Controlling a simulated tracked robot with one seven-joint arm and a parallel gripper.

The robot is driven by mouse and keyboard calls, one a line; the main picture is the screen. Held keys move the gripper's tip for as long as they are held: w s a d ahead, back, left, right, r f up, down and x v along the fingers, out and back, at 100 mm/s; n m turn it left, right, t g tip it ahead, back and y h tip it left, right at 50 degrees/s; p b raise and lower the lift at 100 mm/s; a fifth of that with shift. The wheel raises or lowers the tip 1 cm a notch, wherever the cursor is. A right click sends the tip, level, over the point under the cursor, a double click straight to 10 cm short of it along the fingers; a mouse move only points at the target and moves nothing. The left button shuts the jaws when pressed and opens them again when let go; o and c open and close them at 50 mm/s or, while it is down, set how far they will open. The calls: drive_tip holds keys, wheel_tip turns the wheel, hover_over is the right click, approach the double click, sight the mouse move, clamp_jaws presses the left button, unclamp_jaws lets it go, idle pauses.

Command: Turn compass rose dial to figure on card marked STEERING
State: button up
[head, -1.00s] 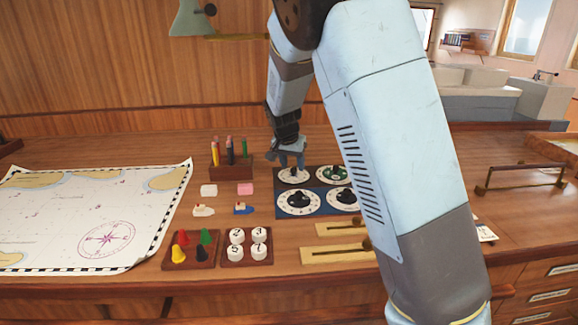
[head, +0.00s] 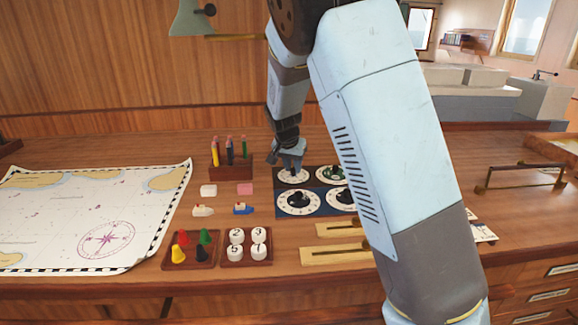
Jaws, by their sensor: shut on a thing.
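A dark panel (head: 313,213) on the desk carries several round dials with black knobs. My gripper (head: 292,167) points down at the back left dial (head: 283,178) and is shut on its knob, which the fingers mostly hide. The dial's face is white; its marks are too small to read, so I cannot tell whether it is the compass rose. The back right dial (head: 325,174) has a green centre. The front left dial (head: 284,204) is white. My arm partly covers the right dials. Cards (head: 484,233) peek out right of my arm; their writing is unreadable.
A chart (head: 75,215) covers the left of the desk. A pencil holder (head: 231,171), erasers, small boats, a tray of coloured pegs (head: 178,262) and a tray of numbered pieces (head: 232,262) stand between. Brass sliders (head: 325,230) lie in front; a brass rail (head: 520,180) is right.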

drive_tip(key=shift+a, duration=0.4)
clamp_jaws()
drive_tip(key=shift+d+r, duration=0.1)
drive_tip(key=shift+d, duration=0.15)
drive_tip(key=shift+d, duration=0.1)
drive_tip(key=shift+d+n, duration=0.1)
drive_tip(key=shift+n, duration=0.4)
drive_tip(key=shift+d+n+t+y, duration=0.15)
drive_tip(key=shift+n+y, duration=0.15)
drive_tip(key=shift+n, duration=0.3)
drive_tip(key=shift+n+t+y, duration=0.15)
drive_tip(key=shift+n+y, duration=0.15)
drive_tip(key=shift+n, duration=0.3)
drive_tip(key=n+y, duration=0.2)
drive_tip(key=n, duration=0.2)
drive_tip(key=shift+d, duration=0.2)
drive_tip(key=shift+w+n+y, duration=0.1)
drive_tip(key=shift+n+y, duration=0.5)
drive_tip(key=shift+n, duration=1.5)
drive_tip(key=shift+g, duration=0.4)
